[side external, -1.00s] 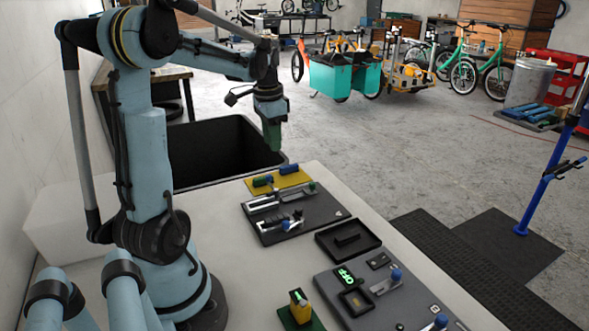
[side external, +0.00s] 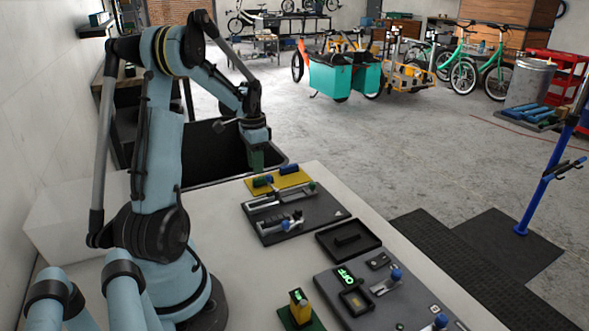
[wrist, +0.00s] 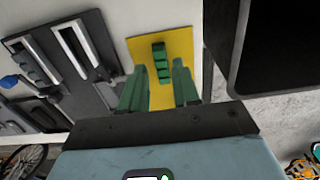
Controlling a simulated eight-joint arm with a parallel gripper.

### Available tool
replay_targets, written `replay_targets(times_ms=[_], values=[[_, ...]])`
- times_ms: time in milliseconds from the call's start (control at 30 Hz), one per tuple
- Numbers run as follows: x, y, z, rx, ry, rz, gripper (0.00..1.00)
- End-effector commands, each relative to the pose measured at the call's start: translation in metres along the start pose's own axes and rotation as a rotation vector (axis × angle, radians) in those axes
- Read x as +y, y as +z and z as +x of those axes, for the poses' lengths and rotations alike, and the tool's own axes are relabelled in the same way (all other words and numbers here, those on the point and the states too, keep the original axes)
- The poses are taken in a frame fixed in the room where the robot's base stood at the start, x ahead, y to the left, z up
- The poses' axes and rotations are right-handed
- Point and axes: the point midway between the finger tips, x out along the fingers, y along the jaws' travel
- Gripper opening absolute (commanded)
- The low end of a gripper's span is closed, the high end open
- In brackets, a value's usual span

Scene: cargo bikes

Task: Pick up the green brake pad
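The green brake pad (side external: 263,181) lies on a yellow plate (side external: 286,181) at the far end of the bench. In the wrist view the green pad (wrist: 160,62) shows as a ridged bar on the yellow plate (wrist: 183,45). My gripper (side external: 257,164) points down, above and slightly behind the green pad.
A large black bin (side external: 210,150) stands beside the plate, and its rim is close to my gripper. Dark fixture boards with rails (side external: 290,215) lie nearer on the bench. A black tray (side external: 348,240) and a grey panel (side external: 330,285) lie further forward.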

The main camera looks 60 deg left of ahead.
Motion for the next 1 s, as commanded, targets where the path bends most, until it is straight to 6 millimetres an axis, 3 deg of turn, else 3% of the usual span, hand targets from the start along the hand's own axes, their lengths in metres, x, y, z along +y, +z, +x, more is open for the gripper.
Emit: replay_targets(times_ms=[300,633,833,1000], values=[[0.001,0.001,0.041,0.000,0.000,0.000,0.31],[0.001,0.001,0.047,0.000,0.000,0.000,0.31],[0.001,0.001,0.047,0.000,0.000,0.000,0.00],[0.001,0.001,0.047,0.000,0.000,0.000,0.00]])
